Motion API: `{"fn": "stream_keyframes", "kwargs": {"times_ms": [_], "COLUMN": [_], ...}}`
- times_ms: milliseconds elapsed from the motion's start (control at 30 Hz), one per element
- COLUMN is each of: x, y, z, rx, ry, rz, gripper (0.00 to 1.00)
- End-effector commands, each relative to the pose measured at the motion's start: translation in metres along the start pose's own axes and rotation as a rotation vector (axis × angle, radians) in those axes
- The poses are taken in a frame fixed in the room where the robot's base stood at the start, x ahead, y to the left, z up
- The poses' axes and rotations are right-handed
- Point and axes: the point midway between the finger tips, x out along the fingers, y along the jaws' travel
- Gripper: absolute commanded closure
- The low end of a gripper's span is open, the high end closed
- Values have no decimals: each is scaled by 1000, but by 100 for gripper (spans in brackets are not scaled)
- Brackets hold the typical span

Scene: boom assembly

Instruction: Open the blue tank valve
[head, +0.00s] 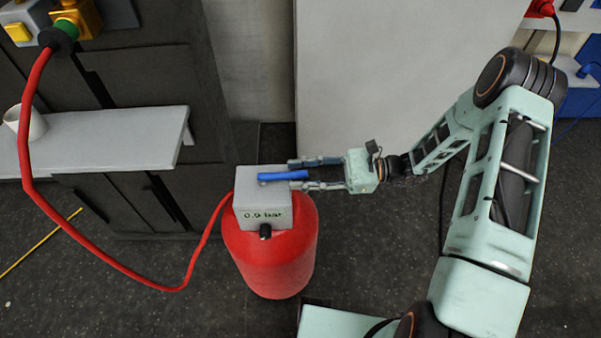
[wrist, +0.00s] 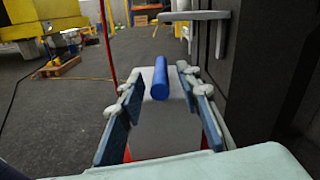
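The blue valve handle (head: 283,176) is a short bar on top of the grey box (head: 262,217) of the red tank (head: 270,262). The box front reads what looks like "0.0 bar" above a black knob (head: 265,231). My gripper (head: 303,173) reaches in from the right with its fingers apart, one on each side of the blue handle. In the wrist view the blue handle (wrist: 160,77) lies lengthwise between the two open fingers (wrist: 158,105), with a gap on both sides. It does not appear gripped.
A red hose (head: 95,257) runs from the tank up to a fitting at the top left. A grey shelf (head: 110,140) holding a white cup-like thing (head: 36,124) is left of the tank. A pale panel (head: 390,60) stands behind. The dark floor (head: 130,310) at front left is mostly clear.

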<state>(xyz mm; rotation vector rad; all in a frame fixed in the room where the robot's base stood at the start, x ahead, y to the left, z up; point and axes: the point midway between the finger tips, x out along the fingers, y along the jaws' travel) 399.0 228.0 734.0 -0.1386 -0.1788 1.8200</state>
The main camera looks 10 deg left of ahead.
Motion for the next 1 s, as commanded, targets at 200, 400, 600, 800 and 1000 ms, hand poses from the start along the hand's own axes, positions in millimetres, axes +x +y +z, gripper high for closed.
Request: {"fn": "stream_keyframes", "kwargs": {"times_ms": [200, 400, 600, 800, 1000], "x": [1, 1, 1, 0, 1], "y": [0, 0, 0, 0, 1], "z": [0, 0, 0, 0, 0], "rx": [0, 0, 0, 1, 1], "ry": [0, 0, 0, 0, 0], "rz": [0, 0, 0, 0, -1], "gripper": [68, 86, 100, 100, 100]}}
